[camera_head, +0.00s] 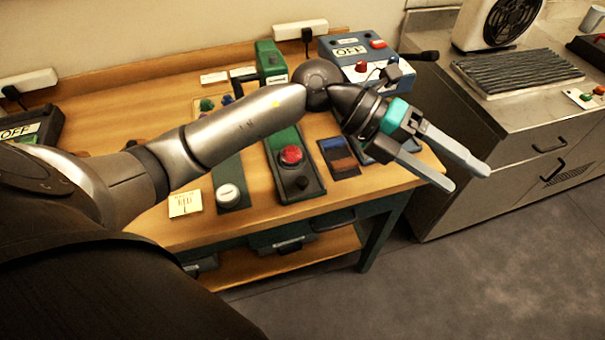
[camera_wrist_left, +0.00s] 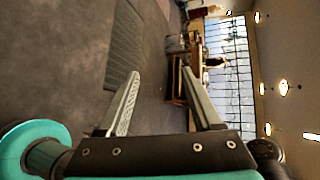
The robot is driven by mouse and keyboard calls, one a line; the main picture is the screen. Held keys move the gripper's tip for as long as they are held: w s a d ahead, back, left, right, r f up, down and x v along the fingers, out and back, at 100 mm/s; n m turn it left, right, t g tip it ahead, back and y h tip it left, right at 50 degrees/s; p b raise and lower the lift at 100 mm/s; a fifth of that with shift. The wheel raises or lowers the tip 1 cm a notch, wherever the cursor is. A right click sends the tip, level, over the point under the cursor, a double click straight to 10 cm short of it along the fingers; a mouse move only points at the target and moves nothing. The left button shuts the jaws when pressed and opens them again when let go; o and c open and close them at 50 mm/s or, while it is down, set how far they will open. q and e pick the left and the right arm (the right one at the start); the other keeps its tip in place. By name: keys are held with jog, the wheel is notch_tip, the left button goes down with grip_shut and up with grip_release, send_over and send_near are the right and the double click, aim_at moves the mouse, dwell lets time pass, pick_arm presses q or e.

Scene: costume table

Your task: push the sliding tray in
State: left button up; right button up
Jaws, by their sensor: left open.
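My left gripper (camera_head: 468,178) is open and empty, held over the front right corner of the wooden table, with its fingers pointing right past the edge. In the left wrist view its two fingers (camera_wrist_left: 160,73) are spread with nothing between them. Under the tabletop are dark green drawer or tray fronts with handles, one near the middle (camera_head: 268,242) and one at the left (camera_head: 203,264). I cannot tell which is the sliding tray, nor how far it is out. A blue panel (camera_head: 372,152) is partly hidden behind my gripper. My right gripper is out of view.
A metal cabinet (camera_head: 520,135) stands at the right. The floor (camera_head: 480,270) in front is clear.

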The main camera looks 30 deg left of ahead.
pick_arm(q)
jog(key=w+a+f+g+y, duration=0.1)
jog(key=a+f+y, duration=0.2)
jog(key=a+y, duration=0.15)
jog(key=w+a+f+y, duration=0.1)
jog(key=a+f+y, duration=0.25)
jog(key=a, duration=0.25)
jog(key=n+y, duration=0.2)
jog(key=y, duration=0.4)
send_near(302, 180)
jog(key=shift+g, duration=0.4)
jog(key=f, duration=0.8)
jog(key=shift+w+d+f, duration=0.1)
jog(key=shift+w+f, duration=0.15)
jog(key=shift+w, duration=0.1)
jog(key=shift+c, duration=0.4)
grip_shut()
